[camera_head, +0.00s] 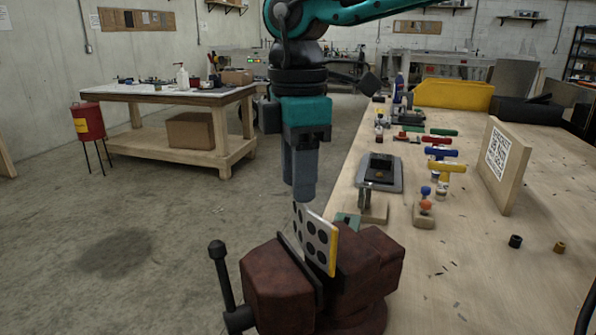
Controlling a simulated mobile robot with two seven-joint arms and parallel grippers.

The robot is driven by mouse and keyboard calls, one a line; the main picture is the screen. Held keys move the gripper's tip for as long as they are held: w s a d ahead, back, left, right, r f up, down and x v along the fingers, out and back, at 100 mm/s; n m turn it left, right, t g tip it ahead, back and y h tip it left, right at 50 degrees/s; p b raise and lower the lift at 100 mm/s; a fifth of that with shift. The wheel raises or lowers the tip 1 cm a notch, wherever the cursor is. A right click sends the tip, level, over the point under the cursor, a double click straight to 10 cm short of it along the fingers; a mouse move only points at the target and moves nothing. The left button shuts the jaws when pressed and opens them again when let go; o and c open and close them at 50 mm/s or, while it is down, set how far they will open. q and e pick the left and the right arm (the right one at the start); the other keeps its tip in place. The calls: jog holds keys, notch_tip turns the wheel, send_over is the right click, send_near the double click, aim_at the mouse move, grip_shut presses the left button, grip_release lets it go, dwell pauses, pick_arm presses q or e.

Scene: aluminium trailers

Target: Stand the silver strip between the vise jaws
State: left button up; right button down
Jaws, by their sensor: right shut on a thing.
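The reddish-brown vise (277,287) stands at the bottom centre, with its black handle at its left. The silver strip (317,239) is a pale plate with black round spots and a yellow edge. It stands roughly upright at the gap between the vise jaws; its lower edge is hidden, so I cannot tell how deep it sits. My right gripper (304,190) comes down from above, shut on the strip's upper left end. The fingertips are just above the jaws. My left gripper is not in view.
The wooden bench (463,262) at the right holds clamps, bottles and tools. A yellow bin (452,95) is farther back. A second table (172,97) and a red can (88,121) are at the left. Open floor lies left of the vise.

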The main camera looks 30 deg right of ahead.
jog(key=shift+f+b, duration=0.6)
jog(key=shift+f, duration=0.3)
notch_tip(320, 180, down, 2)
jog(key=shift+f+b, duration=0.25)
jog(key=shift+b, duration=0.95)
jog(key=shift+f, duration=0.35)
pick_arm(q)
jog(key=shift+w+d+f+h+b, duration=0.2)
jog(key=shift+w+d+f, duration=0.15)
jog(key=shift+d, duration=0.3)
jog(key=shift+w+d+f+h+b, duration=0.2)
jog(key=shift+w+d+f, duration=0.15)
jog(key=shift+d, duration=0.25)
pick_arm(e)
jog(key=shift+f, duration=0.1)
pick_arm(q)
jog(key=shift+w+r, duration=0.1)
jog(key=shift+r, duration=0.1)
pick_arm(e)
jog(key=c, duration=0.5)
grip_release()
jog(key=shift+c, duration=0.2)
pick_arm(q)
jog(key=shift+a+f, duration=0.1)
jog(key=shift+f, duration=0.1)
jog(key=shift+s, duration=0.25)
